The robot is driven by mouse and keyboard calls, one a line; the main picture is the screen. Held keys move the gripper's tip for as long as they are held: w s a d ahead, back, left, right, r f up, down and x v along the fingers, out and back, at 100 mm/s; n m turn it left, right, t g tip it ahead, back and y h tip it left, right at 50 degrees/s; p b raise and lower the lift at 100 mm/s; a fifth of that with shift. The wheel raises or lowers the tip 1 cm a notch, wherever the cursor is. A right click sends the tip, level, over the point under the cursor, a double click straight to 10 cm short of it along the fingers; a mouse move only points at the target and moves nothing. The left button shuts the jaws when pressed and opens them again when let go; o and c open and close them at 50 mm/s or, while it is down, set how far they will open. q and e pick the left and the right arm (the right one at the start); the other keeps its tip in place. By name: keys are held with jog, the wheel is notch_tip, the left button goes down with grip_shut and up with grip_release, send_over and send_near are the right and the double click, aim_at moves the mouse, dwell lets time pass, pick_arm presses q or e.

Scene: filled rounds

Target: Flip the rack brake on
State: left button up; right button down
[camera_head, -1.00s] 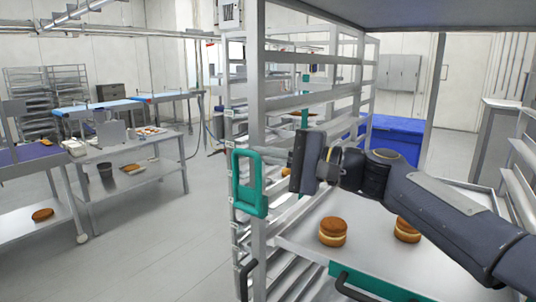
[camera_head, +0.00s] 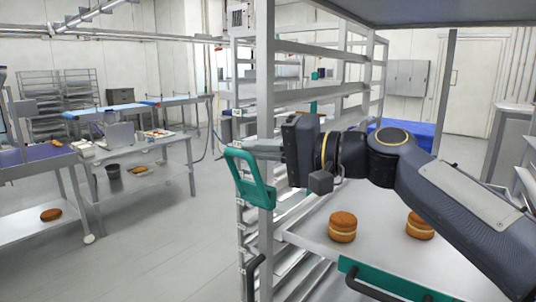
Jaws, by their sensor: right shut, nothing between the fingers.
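The metal rack (camera_head: 265,90) stands close in front of me. A teal looped handle (camera_head: 264,192), which looks like the brake lever, is on its near left upright post. It is tilted, with its upper end leaning out to the left. My right gripper (camera_head: 240,143) reaches in from the right, across the post. Its fingers are shut and empty, pointing left at the upper part of the handle. I cannot tell whether they touch it. My left gripper is not in view.
Two round filled cakes, one on the left (camera_head: 342,227) and one on the right (camera_head: 420,225), sit on a tray (camera_head: 320,240) in the rack below my right arm. A blue bin (camera_head: 420,135) stands behind. The floor left of the rack is clear.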

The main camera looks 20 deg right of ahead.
jog(key=s+a+f+n+h+b, duration=0.3)
jog(key=s+a+f+n+b, duration=0.2)
jog(key=a+f+n+b, duration=0.1)
jog(key=shift+a+f+n+b, duration=0.3)
jog(key=shift+f+n, duration=0.25)
jog(key=shift+n, duration=0.75)
jog(key=shift+f, duration=0.15)
